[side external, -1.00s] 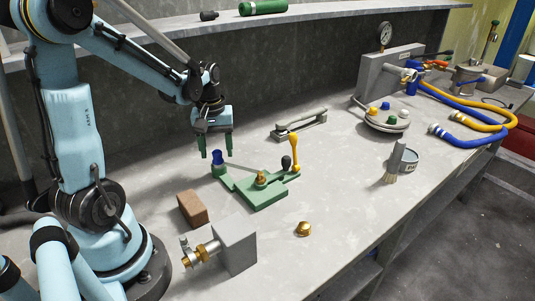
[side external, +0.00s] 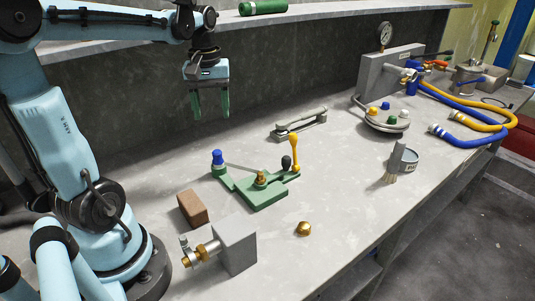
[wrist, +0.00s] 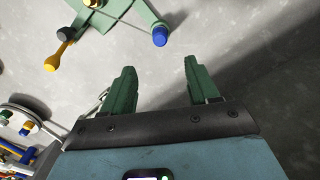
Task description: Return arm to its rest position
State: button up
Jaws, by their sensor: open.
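My gripper (side external: 210,106) hangs with its green fingers pointing down, above the back part of the bench and in front of the dark back wall. The fingers are apart and nothing is between them. In the wrist view my gripper (wrist: 158,75) also shows two separated green fingers over bare bench. The green press fixture (side external: 262,192) with its blue knob (side external: 217,157) and yellow-handled lever (side external: 294,152) lies below and to the right of my gripper, not touching it. In the wrist view the blue knob (wrist: 160,37) shows beyond the fingertips.
A brown block (side external: 193,209), a grey block with a brass valve (side external: 236,246) and a brass cap (side external: 303,229) lie on the front of the bench. A shelf (side external: 330,11) with a green cylinder (side external: 263,7) runs above the back wall. A gauge unit (side external: 388,68) stands farther right.

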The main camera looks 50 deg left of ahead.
jog(key=d+f+m+t, duration=0.1)
jog(key=d+m+t, duration=0.2)
jog(key=d+m, duration=0.3)
jog(key=d+f+m+t, duration=0.2)
jog(key=d+m+t, duration=0.2)
jog(key=d, duration=0.7)
jog(key=shift+d+f+m, duration=0.25)
jog(key=shift+d+m, duration=0.05)
jog(key=shift+m, duration=0.7)
